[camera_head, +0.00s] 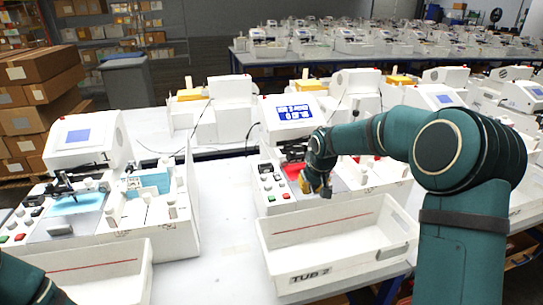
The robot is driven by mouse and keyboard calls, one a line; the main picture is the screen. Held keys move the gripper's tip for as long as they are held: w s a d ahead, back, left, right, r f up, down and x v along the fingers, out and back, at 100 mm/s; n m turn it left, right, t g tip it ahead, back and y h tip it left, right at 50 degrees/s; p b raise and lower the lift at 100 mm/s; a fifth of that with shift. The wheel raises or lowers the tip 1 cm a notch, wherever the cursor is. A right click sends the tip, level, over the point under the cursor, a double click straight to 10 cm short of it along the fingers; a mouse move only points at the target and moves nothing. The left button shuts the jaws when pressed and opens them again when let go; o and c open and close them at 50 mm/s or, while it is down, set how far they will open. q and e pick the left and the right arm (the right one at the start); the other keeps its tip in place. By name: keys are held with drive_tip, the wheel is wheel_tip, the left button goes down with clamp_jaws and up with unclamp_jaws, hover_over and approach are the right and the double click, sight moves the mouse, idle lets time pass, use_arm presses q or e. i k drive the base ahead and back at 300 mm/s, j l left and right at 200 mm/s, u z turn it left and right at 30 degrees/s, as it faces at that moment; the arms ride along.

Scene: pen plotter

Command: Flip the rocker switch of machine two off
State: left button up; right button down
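The middle machine (294,107), behind the tub marked "TUB 2" (335,240), is likely machine two. Its blue screen (294,112) is lit with white text. Its front left panel (272,186) carries several small buttons, with a green and a red one at the near end. I cannot make out a rocker switch; my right arm covers part of the machine. My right gripper (318,190) points down over the machine's work area, just right of the panel, beside a red part (293,170). Its fingers are too small and dark to read. My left gripper is out of view.
Another machine (85,140) with a blue screen stands at left, with a tub (100,270) before it. The white table (222,220) is bare between the two machines. More machines stand at right and behind. Stacked cardboard boxes (38,80) are at far left.

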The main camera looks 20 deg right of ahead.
sight(277, 178)
drive_tip(key=i, duration=0.85)
